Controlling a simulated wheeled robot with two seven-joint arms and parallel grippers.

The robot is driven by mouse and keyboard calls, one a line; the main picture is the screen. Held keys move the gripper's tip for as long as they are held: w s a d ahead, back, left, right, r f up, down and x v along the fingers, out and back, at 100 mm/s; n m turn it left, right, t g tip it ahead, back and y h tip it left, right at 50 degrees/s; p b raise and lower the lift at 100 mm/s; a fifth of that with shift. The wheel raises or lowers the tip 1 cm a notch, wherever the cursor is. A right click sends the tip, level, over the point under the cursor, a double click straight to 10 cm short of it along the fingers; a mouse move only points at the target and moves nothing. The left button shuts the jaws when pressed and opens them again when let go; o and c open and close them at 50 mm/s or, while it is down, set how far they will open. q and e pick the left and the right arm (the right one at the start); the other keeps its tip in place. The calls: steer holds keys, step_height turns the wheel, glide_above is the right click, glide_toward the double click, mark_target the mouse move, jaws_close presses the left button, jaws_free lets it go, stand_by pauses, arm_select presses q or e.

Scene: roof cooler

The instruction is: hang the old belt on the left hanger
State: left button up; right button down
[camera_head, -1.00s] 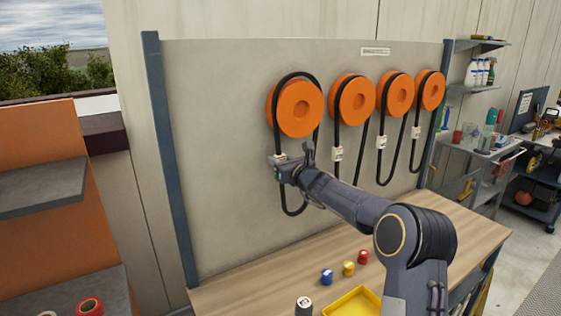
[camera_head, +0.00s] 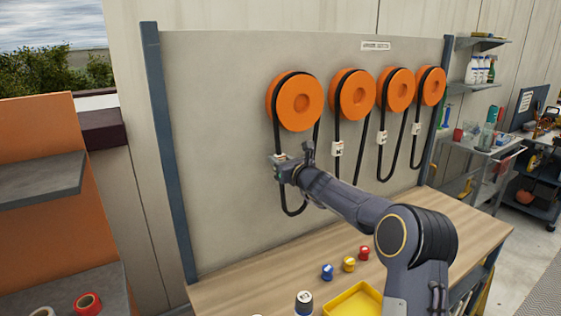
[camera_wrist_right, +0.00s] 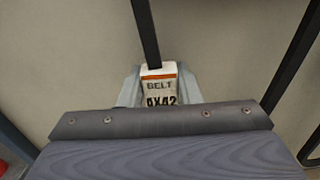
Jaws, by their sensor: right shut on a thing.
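The old belt (camera_head: 291,212) is a black loop on the leftmost orange round hanger (camera_head: 301,102). Its top runs over the hanger's upper rim, and its two strands hang down the grey panel to a low bend. My right gripper (camera_head: 281,160) is shut on the belt's left strand at its white tag, below the hanger. My left gripper is out of view.
Several more orange hangers with tagged black belts, such as this one (camera_head: 352,95), line the panel (camera_head: 215,130) to the right. The bench (camera_head: 245,293) below holds small coloured pots and a yellow tray (camera_head: 352,302). Shelves (camera_head: 40,185) stand at left.

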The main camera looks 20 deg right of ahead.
stand_by(0.3)
steer(key=c, duration=1)
jaws_free()
steer(key=shift+o, duration=0.2)
steer(key=shift+f, duration=0.1)
steer(key=shift+s+d, duration=0.1)
steer(key=shift+s, duration=0.1)
steer(key=s+a+f+n+g+y+b, duration=0.1)
steer(key=s+a+n+g+y, duration=0.1)
steer(key=s+a+n, duration=0.6)
steer(key=s+a+n+g+y+b, duration=0.15)
steer(key=s+n, duration=0.35)
steer(key=s, duration=0.8)
steer(key=s+a+f+n+g+y+b, duration=0.1)
steer(key=s+a+n+g+y, duration=0.2)
steer(key=s+n, duration=0.55)
steer(key=s+f+n+g+h, duration=0.2)
steer(key=s+f+n, duration=0.3)
steer(key=s+f, duration=0.3)
steer(key=s+a+f+n+g+h, duration=0.1)
steer(key=s+f+n+g+h, duration=0.2)
steer(key=s, duration=1.2)
step_height(320, 180, down, 6)
steer(key=n, duration=0.3)
steer(key=shift+a+r+g, duration=0.15)
steer(key=shift+g, duration=0.2)
